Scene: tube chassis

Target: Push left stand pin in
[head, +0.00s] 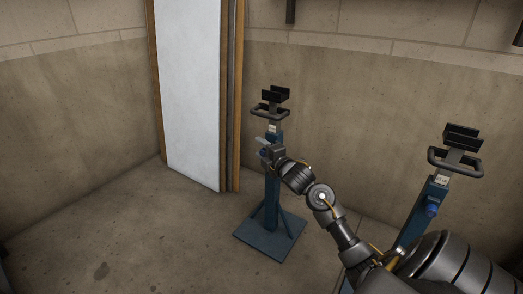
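The left stand (271,203) is a blue post on a square blue base, with a dark handle bar and a black U-shaped cradle on top. My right arm reaches up from the lower right, and my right gripper (264,147) is at the upper part of this post, just below the handle. A small blue part, perhaps the pin (264,153), shows beside the gripper; the gripper largely hides that area. I cannot tell whether the fingers are open or shut, or touching it. My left gripper is not in view.
A second blue stand (417,213) with a blue knob (432,210) stands at the right, partly behind my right arm. A white panel (190,90) with wooden edges leans in the corner. The concrete floor (140,230) at the left is clear.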

